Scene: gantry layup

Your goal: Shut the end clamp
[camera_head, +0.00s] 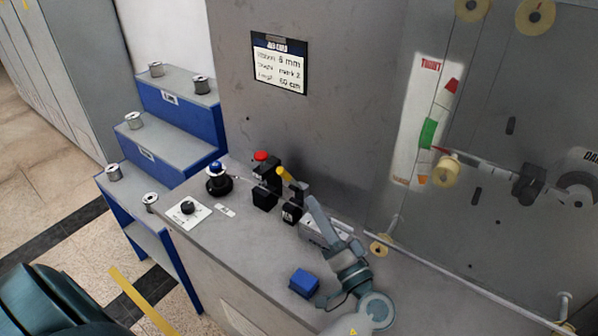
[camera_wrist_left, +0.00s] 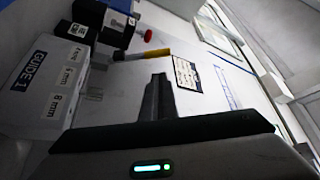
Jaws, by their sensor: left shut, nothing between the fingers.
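What looks like the end clamp (camera_head: 291,212) is a small black block on the grey bench with a yellow-tipped lever (camera_head: 283,173). The lever slants up and to the left, above the block. In the wrist view the yellow lever (camera_wrist_left: 154,52) lies across the picture just beyond my fingertips. My left gripper (camera_head: 311,202) is shut and empty, with its tips close to the lever on its right. The wrist view shows its fingers (camera_wrist_left: 158,82) together. I cannot tell whether they touch the lever. My right gripper is not in view.
A black block with a red knob (camera_head: 261,155) stands just left of the lever. A white guide box (camera_wrist_left: 48,85), a blue block (camera_head: 304,282), a blue-topped black knob (camera_head: 216,180) and a dial plate (camera_head: 188,211) are nearby. The grey panel (camera_head: 300,130) rises behind.

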